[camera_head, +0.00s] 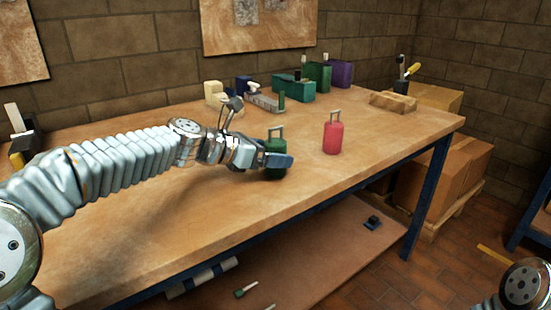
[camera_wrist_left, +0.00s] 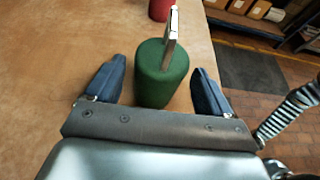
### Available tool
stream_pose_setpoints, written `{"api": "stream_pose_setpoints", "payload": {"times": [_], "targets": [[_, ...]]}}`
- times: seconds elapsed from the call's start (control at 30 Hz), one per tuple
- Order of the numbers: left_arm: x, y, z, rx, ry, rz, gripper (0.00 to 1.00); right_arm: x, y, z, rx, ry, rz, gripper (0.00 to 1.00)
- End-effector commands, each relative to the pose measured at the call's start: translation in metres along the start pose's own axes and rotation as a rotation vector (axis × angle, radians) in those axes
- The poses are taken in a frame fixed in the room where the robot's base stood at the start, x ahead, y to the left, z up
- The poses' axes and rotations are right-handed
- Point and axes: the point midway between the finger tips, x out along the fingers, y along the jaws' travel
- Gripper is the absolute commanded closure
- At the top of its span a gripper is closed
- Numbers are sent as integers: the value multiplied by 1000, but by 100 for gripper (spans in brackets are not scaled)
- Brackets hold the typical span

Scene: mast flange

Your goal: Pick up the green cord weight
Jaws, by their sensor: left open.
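The green cord weight (camera_wrist_left: 160,80) stands upright on the workbench between the two blue fingers of my left gripper (camera_wrist_left: 158,92) in the left wrist view. It has a flat metal handle on top. Both fingers are spread, with a gap on either side of the weight. In the head view the green weight (camera_head: 275,142) is partly hidden behind a finger of my left gripper (camera_head: 272,160). My right gripper is not visible; only part of my right arm shows at the lower right.
A red weight (camera_head: 333,134) stands to the right of the green one on the workbench (camera_head: 380,140). Green and purple boxes and tools line the back edge. A wooden block (camera_head: 393,102) lies at the back right. The bench front is clear.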

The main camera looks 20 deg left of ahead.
Motion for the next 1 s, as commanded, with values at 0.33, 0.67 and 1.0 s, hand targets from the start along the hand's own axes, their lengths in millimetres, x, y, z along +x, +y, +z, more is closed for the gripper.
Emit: {"api": "stream_pose_setpoints", "payload": {"times": [0.33, 0.67, 1.0], "targets": [[36, 2, 0, 1, 0, -1, 18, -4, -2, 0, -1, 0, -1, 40], [35, 2, 0, 1, 1, 0, 47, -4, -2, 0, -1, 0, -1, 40], [35, 2, 1, 1, -1, 0, 88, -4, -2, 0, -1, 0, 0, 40]]}}
